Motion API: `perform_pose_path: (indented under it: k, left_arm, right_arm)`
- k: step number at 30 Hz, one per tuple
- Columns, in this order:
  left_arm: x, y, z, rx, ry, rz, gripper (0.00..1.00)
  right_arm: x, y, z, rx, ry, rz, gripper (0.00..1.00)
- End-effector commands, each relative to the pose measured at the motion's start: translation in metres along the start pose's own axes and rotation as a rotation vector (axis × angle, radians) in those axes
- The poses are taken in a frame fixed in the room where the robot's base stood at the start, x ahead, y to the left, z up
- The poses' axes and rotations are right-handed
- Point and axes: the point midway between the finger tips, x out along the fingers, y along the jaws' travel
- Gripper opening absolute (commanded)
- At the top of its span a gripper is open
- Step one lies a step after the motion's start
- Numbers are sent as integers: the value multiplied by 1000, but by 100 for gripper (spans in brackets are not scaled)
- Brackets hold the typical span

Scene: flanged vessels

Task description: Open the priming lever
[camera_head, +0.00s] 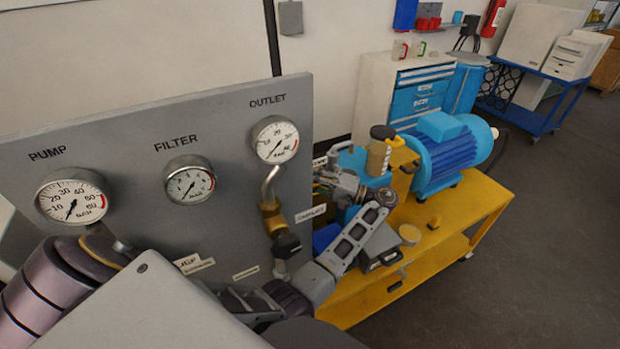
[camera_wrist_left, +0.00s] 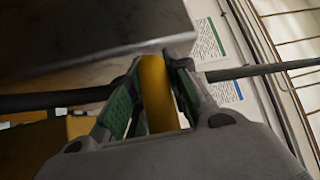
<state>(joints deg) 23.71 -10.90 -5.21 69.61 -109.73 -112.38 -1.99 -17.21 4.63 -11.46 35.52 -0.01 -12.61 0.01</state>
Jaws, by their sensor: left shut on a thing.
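A yellow bar (camera_wrist_left: 156,95), which I take for the priming lever's handle, stands between the green-padded fingers of my left gripper (camera_wrist_left: 155,88) in the left wrist view. My left gripper is shut on it, with a finger on each side. The bar's lower end is hidden by the gripper body. In the head view a slotted grey arm link reaches toward the yellow bench, but I cannot clearly make out the left gripper's fingers or the held bar there. My right gripper is in neither view.
A grey gauge panel (camera_head: 225,150) stands in front, with a brass valve (camera_head: 271,217) on it. A blue motor (camera_head: 456,155) sits on a yellow bench (camera_head: 465,213) to the right. In the left wrist view a dark bar (camera_wrist_left: 265,70) crosses behind the fingers. Floor (camera_head: 545,220) is clear at right.

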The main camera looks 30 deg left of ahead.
Motion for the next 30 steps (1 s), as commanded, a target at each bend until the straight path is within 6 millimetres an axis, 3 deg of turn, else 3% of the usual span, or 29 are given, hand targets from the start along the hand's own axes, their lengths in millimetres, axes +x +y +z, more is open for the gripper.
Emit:
perform_pose_path:
  k: [21,30]
  left_arm:
    - [-2,-42,-13,292,84,-296,0]
    - [-6,-53,-20,389,112,-393,0]
  right_arm:
    - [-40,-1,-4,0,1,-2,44]
    - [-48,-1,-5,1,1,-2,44]
